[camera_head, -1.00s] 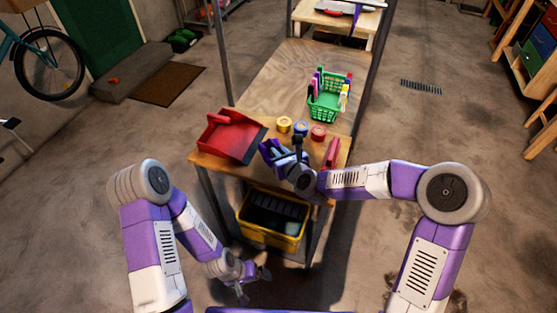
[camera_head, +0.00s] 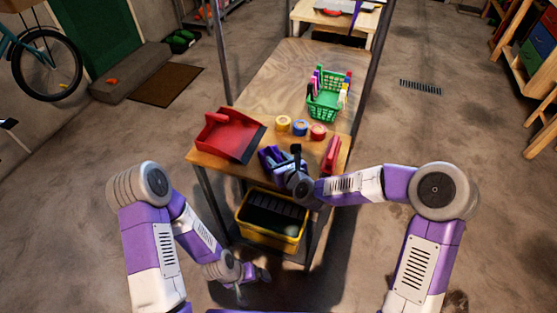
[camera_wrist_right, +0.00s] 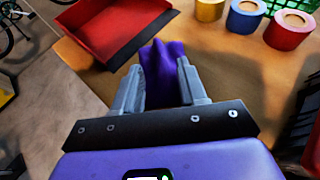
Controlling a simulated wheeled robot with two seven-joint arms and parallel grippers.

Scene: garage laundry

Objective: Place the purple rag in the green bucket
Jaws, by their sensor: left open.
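The purple rag (camera_wrist_right: 163,68) lies bunched on the wooden table, between the fingers of my right gripper (camera_wrist_right: 160,72) in the right wrist view. The fingers stand wide apart on either side of it; firm contact is not clear. In the head view this gripper (camera_head: 270,158) is at the table's near edge, and its arm partly hides the rag. The only green container I see is a basket (camera_head: 322,113) of slatted sides, farther back on the table, holding several coloured items. My left gripper (camera_head: 252,283) is open and empty, low in front of the table.
A red dustpan (camera_head: 228,137) lies at the table's left. Yellow, blue (camera_head: 300,128) and red tape rolls stand between the rag and the basket. A red object (camera_head: 331,155) is right of my right gripper. A yellow crate (camera_head: 268,237) sits below. Metal posts rise beside the table.

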